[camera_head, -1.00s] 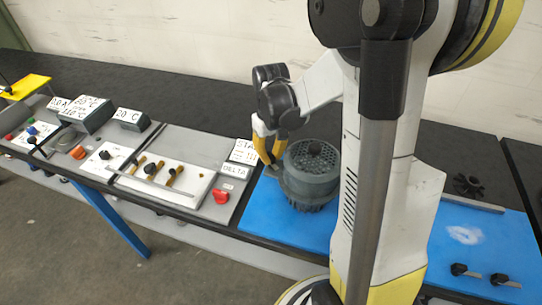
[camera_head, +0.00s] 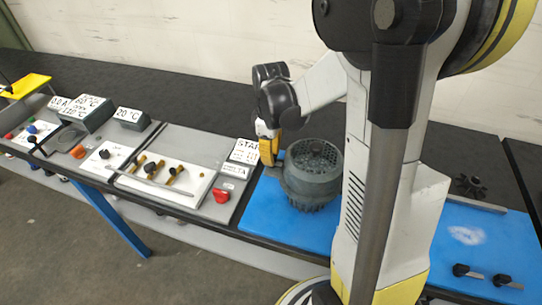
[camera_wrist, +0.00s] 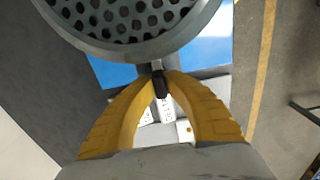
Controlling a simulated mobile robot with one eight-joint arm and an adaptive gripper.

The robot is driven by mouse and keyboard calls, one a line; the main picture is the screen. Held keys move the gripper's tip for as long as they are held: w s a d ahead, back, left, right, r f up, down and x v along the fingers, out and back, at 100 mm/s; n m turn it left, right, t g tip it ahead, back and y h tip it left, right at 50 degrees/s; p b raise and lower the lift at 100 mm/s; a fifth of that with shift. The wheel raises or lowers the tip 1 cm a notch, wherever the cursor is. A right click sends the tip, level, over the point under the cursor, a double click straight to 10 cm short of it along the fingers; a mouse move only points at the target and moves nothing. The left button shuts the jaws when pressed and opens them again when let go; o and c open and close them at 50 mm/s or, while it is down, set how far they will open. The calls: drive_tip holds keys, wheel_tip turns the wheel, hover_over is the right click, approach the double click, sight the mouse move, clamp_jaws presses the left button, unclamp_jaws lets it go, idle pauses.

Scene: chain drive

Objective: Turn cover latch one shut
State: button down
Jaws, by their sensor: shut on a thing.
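A round dark grey housing (camera_head: 313,178) with a perforated top stands on the blue mat. My gripper (camera_head: 268,150) is at its left side, with its fingers pointing down. In the wrist view the perforated top (camera_wrist: 125,18) fills the upper left. My yellow fingertips (camera_wrist: 161,80) are shut on a small black latch handle (camera_wrist: 159,82) just outside the housing's rim. The fingers hide part of the latch, and I cannot tell its exact turn angle.
Two black knobs on grey bars (camera_head: 460,270) (camera_head: 502,280) lie on the blue mat's (camera_head: 468,236) right part. A black star-shaped part (camera_head: 468,185) lies behind. A red knob (camera_head: 221,196) sits on the panel left of the mat.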

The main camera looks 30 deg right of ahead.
drive_tip(key=shift+n, duration=0.3)
drive_tip(key=c, duration=1.7)
unclamp_jaws()
wheel_tip(320, 180, up, 12)
